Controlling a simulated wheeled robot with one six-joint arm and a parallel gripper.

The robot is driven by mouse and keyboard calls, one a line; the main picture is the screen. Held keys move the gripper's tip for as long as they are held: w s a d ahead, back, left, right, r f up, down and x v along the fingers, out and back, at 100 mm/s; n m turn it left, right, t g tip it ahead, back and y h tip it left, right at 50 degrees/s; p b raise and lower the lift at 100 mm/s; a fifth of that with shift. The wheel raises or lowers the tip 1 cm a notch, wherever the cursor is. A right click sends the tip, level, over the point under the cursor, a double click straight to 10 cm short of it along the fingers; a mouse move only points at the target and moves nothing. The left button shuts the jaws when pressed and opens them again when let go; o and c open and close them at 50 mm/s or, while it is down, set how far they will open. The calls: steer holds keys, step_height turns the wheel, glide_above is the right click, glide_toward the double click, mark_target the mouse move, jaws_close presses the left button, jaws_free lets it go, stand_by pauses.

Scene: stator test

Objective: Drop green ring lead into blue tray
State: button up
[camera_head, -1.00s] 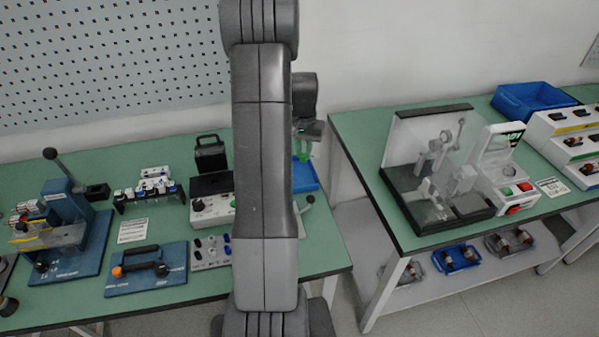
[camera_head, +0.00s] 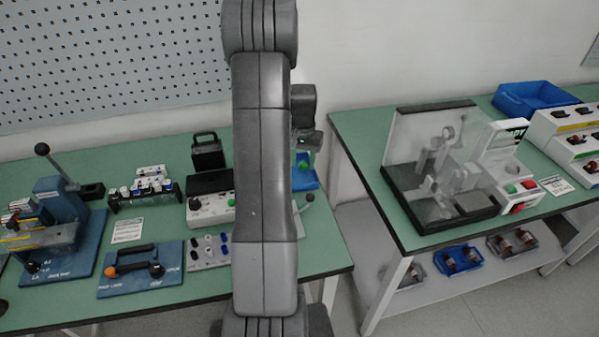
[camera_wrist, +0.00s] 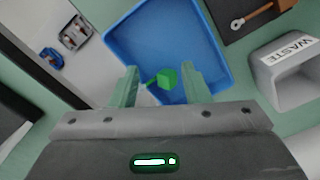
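The green ring lead (camera_wrist: 166,78) shows as a small green block with a short thin part at its left, between and apart from my fingertips in the wrist view. Behind it is the floor of the blue tray (camera_wrist: 150,30); whether it rests there or is just above cannot be told. My gripper (camera_wrist: 160,82) is open, its two pale green fingers spread over the tray's near part. In the head view the blue tray (camera_head: 305,182) is at the right end of the left table, partly hidden by my arm, with a green spot over it.
A grey box marked WASTE (camera_wrist: 288,72) stands right of the tray. A dark board with a metal-ended tool (camera_wrist: 262,12) lies beyond it. In the head view, a clear-shielded test rig (camera_head: 440,165) and a blue bin (camera_head: 535,98) stand on the right table.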

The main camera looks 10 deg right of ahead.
steer(key=shift+r, duration=0.1)
step_height(320, 180, up, 14)
steer(key=shift+f+b, duration=0.2)
steer(key=shift+b, duration=0.25)
steer(key=shift+f, duration=0.15)
steer(key=p, duration=0.1)
glide_above(303, 175)
step_height(303, 175, down, 13)
steer(key=shift+s+a+f, duration=0.1)
steer(key=shift+s+f, duration=0.05)
steer(key=shift+r+p, duration=1.1)
steer(key=shift+r, duration=0.6)
